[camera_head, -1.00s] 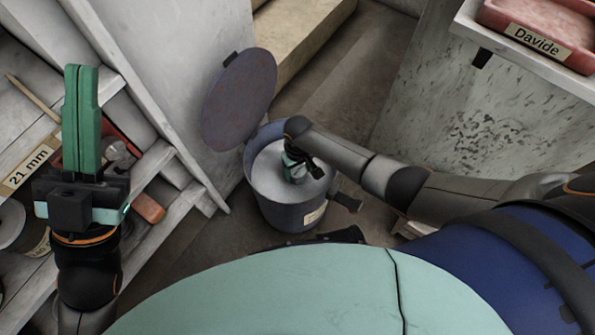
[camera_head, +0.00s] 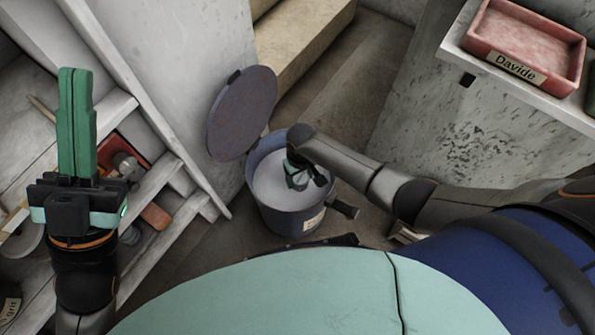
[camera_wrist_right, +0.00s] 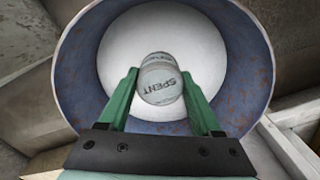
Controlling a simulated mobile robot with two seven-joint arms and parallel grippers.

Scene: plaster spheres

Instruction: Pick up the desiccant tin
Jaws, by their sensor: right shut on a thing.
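A small pale rounded tin (camera_wrist_right: 161,83) marked "SPENT" sits between the green fingers of my right gripper (camera_wrist_right: 158,92), which is shut on it. A similar pale curved edge shows just behind it; I cannot tell if that is part of the same tin. In the head view my right gripper (camera_head: 298,178) is at the mouth of a blue drum, and the tin is mostly hidden there. My left gripper (camera_head: 76,125) points up at the left, its green fingers together and empty.
The blue drum (camera_head: 284,219) holds white material (camera_head: 270,185); its round lid (camera_head: 242,112) stands open at the left. Shelves (camera_head: 165,190) with tools are beside my left gripper. A red tray (camera_head: 530,45) labelled "Davide" lies on a ledge at upper right.

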